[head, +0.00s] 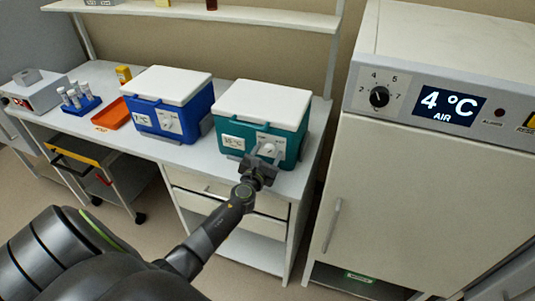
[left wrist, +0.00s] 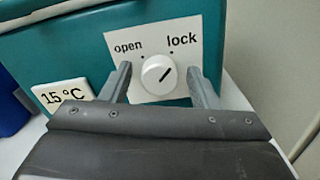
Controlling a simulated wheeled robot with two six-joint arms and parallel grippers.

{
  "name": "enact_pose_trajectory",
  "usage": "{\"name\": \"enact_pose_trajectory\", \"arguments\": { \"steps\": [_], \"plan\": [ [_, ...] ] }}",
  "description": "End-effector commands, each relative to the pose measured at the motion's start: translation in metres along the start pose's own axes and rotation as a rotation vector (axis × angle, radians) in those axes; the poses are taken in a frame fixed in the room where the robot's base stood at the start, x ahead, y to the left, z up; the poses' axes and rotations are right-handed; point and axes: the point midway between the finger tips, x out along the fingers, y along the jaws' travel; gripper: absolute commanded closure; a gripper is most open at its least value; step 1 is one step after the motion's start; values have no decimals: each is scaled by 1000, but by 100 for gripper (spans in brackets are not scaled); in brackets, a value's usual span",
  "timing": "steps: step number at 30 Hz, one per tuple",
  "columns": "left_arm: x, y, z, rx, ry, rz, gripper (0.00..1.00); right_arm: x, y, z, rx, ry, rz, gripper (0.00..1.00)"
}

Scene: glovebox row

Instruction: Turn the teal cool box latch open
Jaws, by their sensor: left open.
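The teal cool box (head: 231,133) with a white lid stands on the bench, right of the blue one. Its latch is a round white knob (left wrist: 159,75) on a white plate marked "open" at left and "lock" at right. In the head view the knob (head: 268,149) shows just beyond my left gripper (head: 261,161). In the left wrist view my left gripper (left wrist: 160,82) is open, with one finger on each side of the knob and visible gaps. My right gripper is not in view.
A blue cool box (head: 190,118) stands left of the teal one. An orange tray (head: 112,114), a blue tube rack (head: 80,105) and a grey device (head: 42,93) are further left. A tall cabinet with a "4 °C" display (head: 447,106) stands close at right.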

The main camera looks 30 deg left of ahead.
Motion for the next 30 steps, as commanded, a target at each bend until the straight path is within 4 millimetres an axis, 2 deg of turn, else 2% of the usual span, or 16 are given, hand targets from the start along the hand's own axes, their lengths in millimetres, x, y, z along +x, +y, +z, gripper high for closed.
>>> {"name": "enact_pose_trajectory", "arguments": {
  "steps": [8,18,30],
  "plan": [
    [1,0,0,1,0,0,45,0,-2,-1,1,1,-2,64],
    [1,0,0,0,1,0,89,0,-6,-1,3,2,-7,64],
    [1,0,-1,-77,1,-1,90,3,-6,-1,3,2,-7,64]
  ]
}}
